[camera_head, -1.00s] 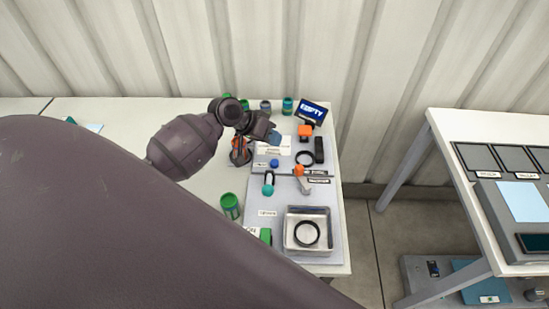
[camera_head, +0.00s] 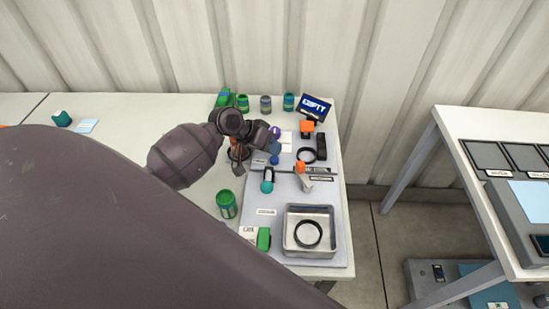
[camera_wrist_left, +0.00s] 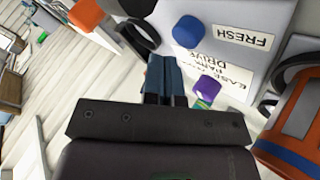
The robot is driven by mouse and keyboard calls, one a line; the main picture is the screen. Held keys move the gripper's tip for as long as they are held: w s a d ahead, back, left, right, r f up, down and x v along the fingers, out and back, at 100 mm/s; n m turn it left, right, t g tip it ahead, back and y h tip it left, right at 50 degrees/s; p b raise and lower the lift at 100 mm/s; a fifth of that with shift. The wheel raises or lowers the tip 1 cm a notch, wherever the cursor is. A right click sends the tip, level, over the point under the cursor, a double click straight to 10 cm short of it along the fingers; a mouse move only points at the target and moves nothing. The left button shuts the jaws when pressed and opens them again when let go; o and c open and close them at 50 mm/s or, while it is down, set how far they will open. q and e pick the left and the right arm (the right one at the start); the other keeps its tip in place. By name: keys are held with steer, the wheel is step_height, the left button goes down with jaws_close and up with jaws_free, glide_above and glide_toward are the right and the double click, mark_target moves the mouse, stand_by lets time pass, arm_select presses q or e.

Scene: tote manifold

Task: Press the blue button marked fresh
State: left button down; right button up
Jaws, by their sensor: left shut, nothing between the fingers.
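The blue button (camera_wrist_left: 187,31) is round and sits on a light grey panel in the left wrist view, beside a white label reading FRESH (camera_wrist_left: 242,36). In the head view a small blue knob (camera_head: 274,160), which looks like the same button, shows just below my gripper. My left gripper (camera_wrist_left: 165,72) is shut and empty, with blue fingertips. In the wrist view its tips lie just below and left of the button, and a gap shows between them in the picture. In the head view the left gripper (camera_head: 272,147) hangs over the panel. My right gripper is not in view.
A purple piece (camera_wrist_left: 208,88) lies close to the fingertips. An orange and blue object (camera_wrist_left: 292,125) stands at the right. A black ring (camera_wrist_left: 140,36) is near the panel edge. A metal tray (camera_head: 309,248) and green can (camera_head: 226,204) stand nearer the front.

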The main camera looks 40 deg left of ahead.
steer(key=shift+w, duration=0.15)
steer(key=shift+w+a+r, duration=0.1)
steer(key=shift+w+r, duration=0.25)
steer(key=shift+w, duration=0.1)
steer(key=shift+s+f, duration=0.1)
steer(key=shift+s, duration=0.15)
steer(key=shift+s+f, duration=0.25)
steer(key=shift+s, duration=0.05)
arm_select(q)
steer(key=shift+f, duration=0.1)
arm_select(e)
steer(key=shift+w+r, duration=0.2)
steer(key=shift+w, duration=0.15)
arm_select(q)
steer(key=shift+f, duration=0.1)
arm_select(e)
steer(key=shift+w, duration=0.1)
arm_select(q)
steer(key=shift+f, duration=0.25)
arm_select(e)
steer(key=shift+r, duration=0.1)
